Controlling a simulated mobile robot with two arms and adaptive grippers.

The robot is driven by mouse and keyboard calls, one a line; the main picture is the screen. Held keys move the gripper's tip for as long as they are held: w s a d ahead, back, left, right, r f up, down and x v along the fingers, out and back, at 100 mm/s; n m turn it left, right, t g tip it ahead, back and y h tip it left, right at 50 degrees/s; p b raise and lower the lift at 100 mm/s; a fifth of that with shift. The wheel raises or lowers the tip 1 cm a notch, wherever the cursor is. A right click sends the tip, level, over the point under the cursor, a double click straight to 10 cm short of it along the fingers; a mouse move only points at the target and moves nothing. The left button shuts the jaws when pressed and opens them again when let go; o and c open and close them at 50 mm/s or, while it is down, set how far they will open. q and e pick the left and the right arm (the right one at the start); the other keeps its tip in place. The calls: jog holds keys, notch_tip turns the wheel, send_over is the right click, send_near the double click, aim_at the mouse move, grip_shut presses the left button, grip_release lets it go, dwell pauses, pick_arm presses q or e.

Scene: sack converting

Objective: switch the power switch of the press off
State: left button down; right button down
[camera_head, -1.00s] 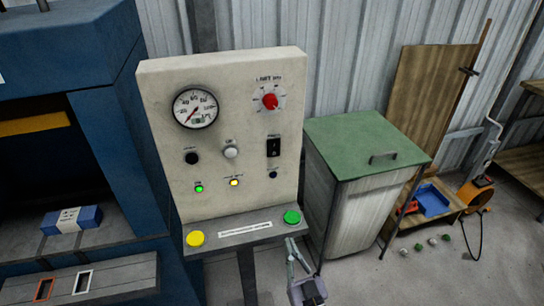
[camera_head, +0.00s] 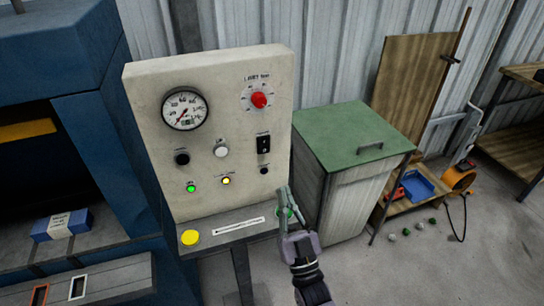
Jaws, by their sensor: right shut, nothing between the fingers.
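The power switch (camera_head: 263,144) is a small black rocker on the right side of the cream control panel (camera_head: 215,120) of the press, below the red knob (camera_head: 259,100). I cannot tell its position. The green lamp (camera_head: 191,188) and yellow lamp (camera_head: 226,181) on the panel look lit. My right gripper (camera_head: 284,190) is shut and empty, pointing up, below and to the right of the switch and apart from it in the picture. It partly hides the green button (camera_head: 287,212) on the ledge. My left gripper is not in view.
The ledge (camera_head: 215,238) with a yellow button (camera_head: 190,237) sticks out below the panel. A bin with a green lid (camera_head: 340,130) stands close to the right. The blue press frame (camera_head: 120,140) is at the left. Open floor lies at the lower right.

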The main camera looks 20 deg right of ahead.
aim_at(266, 140)
jog(key=w+r+p, duration=0.1)
jog(key=w, duration=0.2)
jog(key=w+r+p, duration=0.1)
jog(key=w, duration=0.2)
jog(key=w+r+p, duration=0.1)
jog(key=w, duration=0.2)
jog(key=shift+w+a+r, duration=0.1)
jog(key=shift+a+r, duration=0.05)
jog(key=shift+r, duration=0.1)
